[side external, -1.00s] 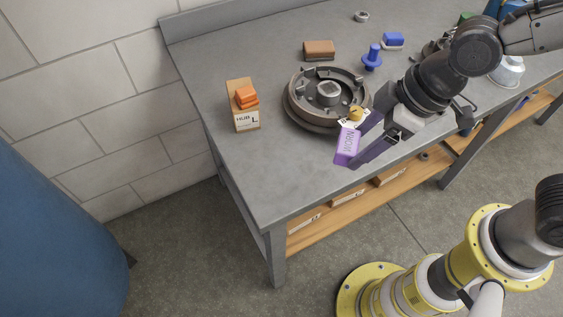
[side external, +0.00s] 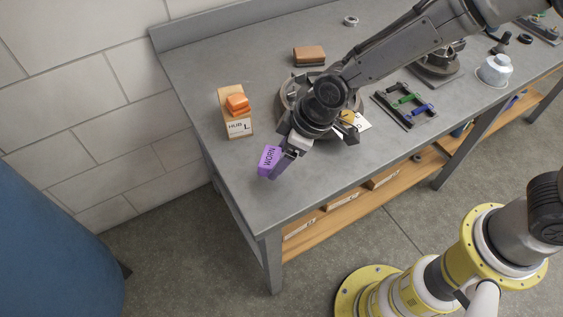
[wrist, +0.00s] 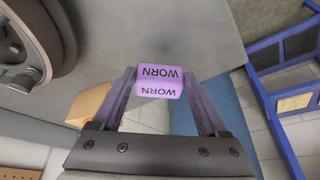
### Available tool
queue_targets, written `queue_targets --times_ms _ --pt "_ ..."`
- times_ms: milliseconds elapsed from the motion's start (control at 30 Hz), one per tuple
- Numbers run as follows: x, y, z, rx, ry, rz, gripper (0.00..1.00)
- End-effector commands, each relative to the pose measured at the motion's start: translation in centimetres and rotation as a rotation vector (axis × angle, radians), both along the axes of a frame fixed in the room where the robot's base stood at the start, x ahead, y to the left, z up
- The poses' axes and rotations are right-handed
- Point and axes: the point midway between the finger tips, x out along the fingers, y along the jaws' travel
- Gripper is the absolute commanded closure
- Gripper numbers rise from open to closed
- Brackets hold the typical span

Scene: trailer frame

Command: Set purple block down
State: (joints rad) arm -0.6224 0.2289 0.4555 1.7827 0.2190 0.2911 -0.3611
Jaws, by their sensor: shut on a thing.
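The purple block (side external: 269,160) is marked "WORN" and shows near the front left part of the bench in the side view. My gripper (side external: 282,167) is shut on it. In the wrist view, the purple block (wrist: 160,81) sits between the two fingertips, with "WORN" readable on two faces. In that view grey bench top lies behind the block. I cannot tell whether the block touches the bench or hangs above it.
The grey bench (side external: 215,170) has clear room around its front left corner. A box marked "HUB L" (side external: 238,129) with an orange block (side external: 237,103) on it stands left. A round metal hub (side external: 290,92) is partly hidden behind my arm. A brown block (side external: 309,55) lies behind.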

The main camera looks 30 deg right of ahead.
Motion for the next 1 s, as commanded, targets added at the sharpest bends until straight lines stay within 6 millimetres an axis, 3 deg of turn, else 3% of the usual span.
queue_targets --times_ms 200,567,600,733,1000 --pt "-0.1 -0.1 -2.8 -0.002 0.002 -0.001 0.80" --pt "-0.1 -0.1 -3.1 0.000 0.001 -0.001 0.80" --pt "-0.1 -0.1 -3.1 -0.001 0.001 0.000 0.22" --pt "-0.1 -0.1 -3.1 -0.001 0.001 0.000 0.00" --pt "-0.1 -0.1 -2.9 0.000 0.001 -0.001 0.00"
